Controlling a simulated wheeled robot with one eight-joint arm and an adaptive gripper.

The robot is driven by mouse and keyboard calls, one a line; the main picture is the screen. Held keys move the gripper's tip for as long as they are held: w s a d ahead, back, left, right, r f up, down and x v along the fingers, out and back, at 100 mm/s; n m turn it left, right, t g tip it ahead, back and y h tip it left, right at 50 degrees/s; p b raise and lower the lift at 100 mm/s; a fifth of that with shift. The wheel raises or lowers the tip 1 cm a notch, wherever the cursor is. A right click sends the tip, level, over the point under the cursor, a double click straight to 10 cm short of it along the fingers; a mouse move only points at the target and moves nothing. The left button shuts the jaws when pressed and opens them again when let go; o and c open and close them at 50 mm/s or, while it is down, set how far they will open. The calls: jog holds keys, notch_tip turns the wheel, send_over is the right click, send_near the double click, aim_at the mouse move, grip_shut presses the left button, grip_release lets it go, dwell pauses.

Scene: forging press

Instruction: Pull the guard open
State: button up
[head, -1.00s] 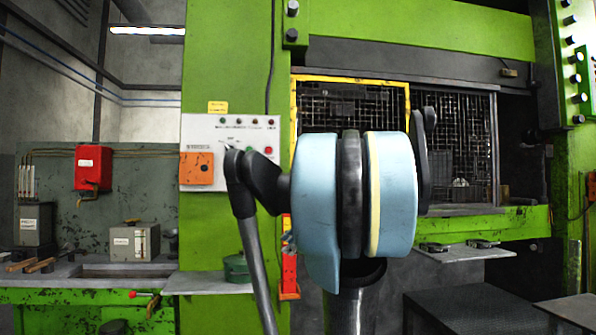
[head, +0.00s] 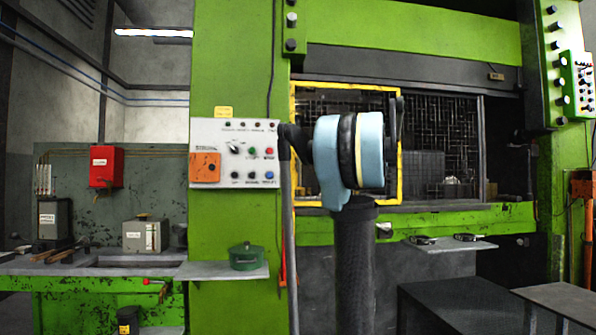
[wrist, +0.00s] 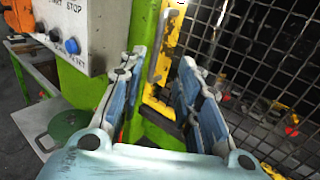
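The guard is a mesh panel in a yellow frame (head: 345,86) across the press opening in the head view. The yellow frame's left upright (wrist: 158,105) and dark mesh (wrist: 262,62) show close up in the wrist view. A grey upright bar (wrist: 158,58), which looks like the guard's handle, stands at that upright. My gripper (wrist: 161,62) is open, with one finger left of the bar and the other right of it. I cannot tell whether either finger touches it. In the head view my arm hides the gripper and part of the guard's left side.
A control panel with buttons (head: 237,150) is on the green column left of the guard, close to my left finger in the wrist view. A green pot (head: 247,257) stands on a shelf below it. A dark table (head: 455,305) stands at lower right.

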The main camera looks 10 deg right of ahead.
send_over(299, 182)
jog(key=shift+w+d, duration=0.1)
jog(key=shift+w, duration=0.35)
